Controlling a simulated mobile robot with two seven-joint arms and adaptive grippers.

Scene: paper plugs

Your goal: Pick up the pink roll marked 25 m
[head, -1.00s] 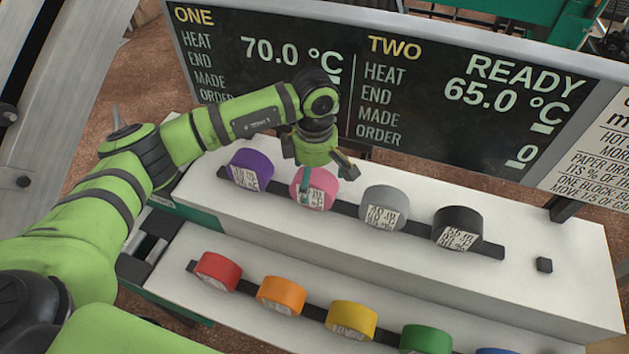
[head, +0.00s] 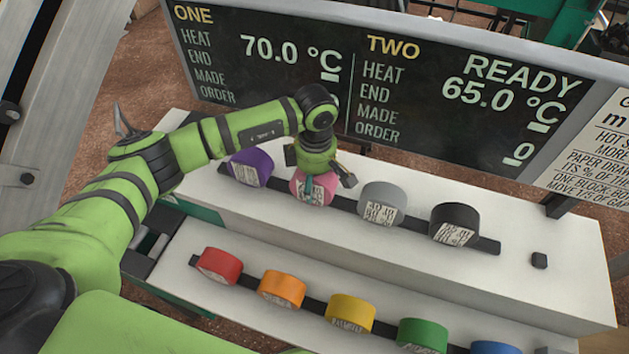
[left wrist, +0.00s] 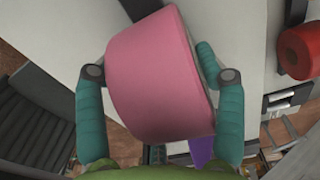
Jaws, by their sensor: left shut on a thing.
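The pink roll (head: 312,190) stands on the upper white step, in the dark rail between the purple roll (head: 251,167) and the grey roll (head: 382,206). Its printed label faces the front, partly covered by a finger, and I cannot read it. My left gripper (head: 313,186) is down over the pink roll from above. In the left wrist view the pink roll (left wrist: 158,75) fills the space between the two teal fingers, and the gripper (left wrist: 160,100) is shut on it. I cannot tell whether the roll is lifted from the rail. My right gripper is not in view.
A black roll (head: 454,225) stands farther right on the same rail. Red (head: 219,265), orange (head: 281,288), yellow (head: 350,313), green (head: 422,335) and blue rolls line the lower step. A dark display board (head: 390,80) rises behind.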

